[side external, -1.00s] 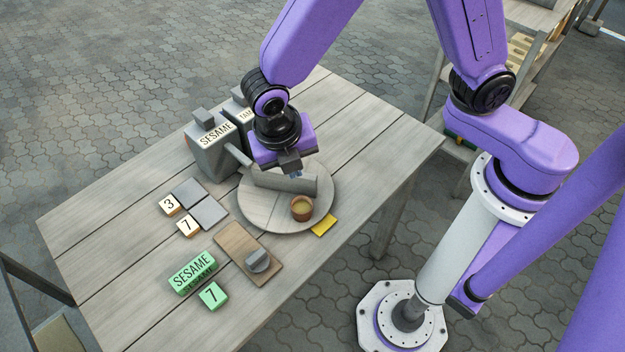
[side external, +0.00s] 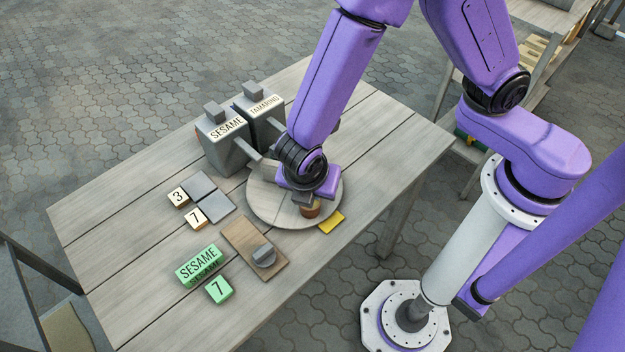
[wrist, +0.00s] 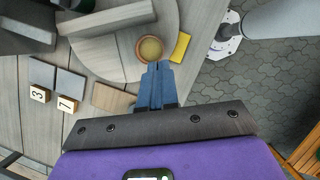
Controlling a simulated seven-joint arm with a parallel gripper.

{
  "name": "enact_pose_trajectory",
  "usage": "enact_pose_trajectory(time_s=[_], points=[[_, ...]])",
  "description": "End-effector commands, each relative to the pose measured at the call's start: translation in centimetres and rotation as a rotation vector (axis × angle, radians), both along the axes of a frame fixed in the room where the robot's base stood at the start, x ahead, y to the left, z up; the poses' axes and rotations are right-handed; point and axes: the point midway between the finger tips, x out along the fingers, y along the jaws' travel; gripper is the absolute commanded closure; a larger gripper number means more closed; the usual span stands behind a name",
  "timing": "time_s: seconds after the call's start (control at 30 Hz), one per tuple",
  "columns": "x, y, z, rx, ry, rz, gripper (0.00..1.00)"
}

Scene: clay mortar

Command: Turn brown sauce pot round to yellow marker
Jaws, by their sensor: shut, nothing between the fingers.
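The brown sauce pot (side external: 311,210) stands near the rim of the round wooden turntable (side external: 265,215), close to the yellow marker (side external: 331,222) on the table. In the side view my gripper (side external: 304,204) partly hides the pot. The wrist view shows the pot (wrist: 149,46) from above with tan sauce inside, and the yellow marker (wrist: 180,47) just right of it. My gripper's blue fingers (wrist: 158,66) are shut and empty, their tips at the pot's near edge. I cannot tell whether they touch it. A grey bar (wrist: 106,18) lies across the turntable.
Grey dispensers labelled SESAME (side external: 226,145) and TAMARIND (side external: 262,120) stand behind the turntable with spouts towards it.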

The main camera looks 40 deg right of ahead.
Motion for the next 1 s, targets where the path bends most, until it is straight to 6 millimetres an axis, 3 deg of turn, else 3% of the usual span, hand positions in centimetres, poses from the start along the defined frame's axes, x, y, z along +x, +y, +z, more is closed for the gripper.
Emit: enact_pose_trajectory(time_s=[0.27,0.6,1.0], points=[[0.8,-1.7,-4.5,-0.005,0.002,0.000,1.00],[2.7,-4.7,-4.3,0.000,0.000,0.000,1.00],[2.8,-5.0,-4.3,0.001,0.000,0.002,1.00]])
